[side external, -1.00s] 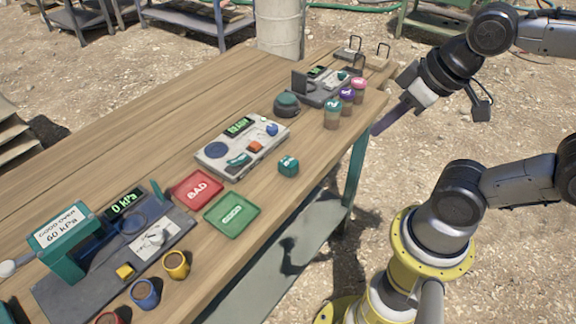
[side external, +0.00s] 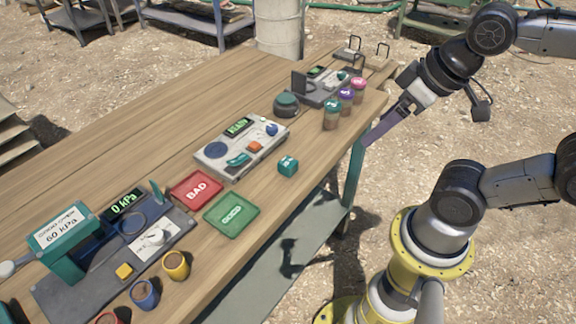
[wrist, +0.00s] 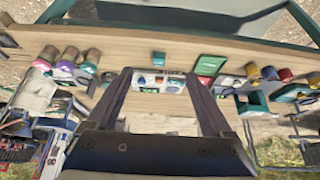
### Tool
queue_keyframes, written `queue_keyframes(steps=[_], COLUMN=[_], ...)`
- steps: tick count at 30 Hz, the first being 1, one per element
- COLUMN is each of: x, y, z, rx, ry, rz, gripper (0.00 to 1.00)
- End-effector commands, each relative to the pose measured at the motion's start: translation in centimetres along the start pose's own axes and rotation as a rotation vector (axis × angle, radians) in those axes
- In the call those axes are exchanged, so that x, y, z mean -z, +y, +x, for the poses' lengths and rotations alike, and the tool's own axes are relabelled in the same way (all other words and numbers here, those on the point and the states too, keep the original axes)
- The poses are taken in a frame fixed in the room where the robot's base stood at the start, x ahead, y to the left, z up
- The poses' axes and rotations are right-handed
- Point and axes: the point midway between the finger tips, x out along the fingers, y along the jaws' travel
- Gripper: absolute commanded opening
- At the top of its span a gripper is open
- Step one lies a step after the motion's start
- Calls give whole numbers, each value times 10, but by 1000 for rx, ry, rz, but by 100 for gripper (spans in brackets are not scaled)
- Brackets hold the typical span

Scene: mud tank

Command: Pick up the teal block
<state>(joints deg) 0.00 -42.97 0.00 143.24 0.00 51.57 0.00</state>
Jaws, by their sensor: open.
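The teal block (side external: 288,166) is a small cube with a pale mark on it. It sits on the wooden table between the grey READY device and the table's front edge. It also shows in the wrist view (wrist: 159,57), ahead of and between the finger tips. My gripper (side external: 372,138) is off the table's right edge, well apart from the block, with its long dark fingers pointing down and left. In the wrist view my gripper (wrist: 158,72) has its two fingers spread with nothing held between them.
The READY device (side external: 242,147) lies behind the block. A red BAD tray (side external: 180,191) and a green GOOD tray (side external: 219,228) lie to its left. Capped jars (side external: 332,119) stand near the table's right end. The wood right around the block is bare.

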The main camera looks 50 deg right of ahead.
Motion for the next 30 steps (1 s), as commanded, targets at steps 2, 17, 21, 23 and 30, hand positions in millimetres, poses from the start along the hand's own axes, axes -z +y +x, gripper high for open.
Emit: queue_keyframes(steps=[2, 17, 21, 23, 30], x=[0, 63, 105, 121, 159], y=[0, -1, -2, -3, -6], z=[0, -8, 16, 30, 106], rx=[0, 21, 83, 119, 281], ry=[0, -46, -125, -158, -283], rz=[-1, -813, -1140, -1257, -1534], gripper=[85, 85, 85, 85, 85])
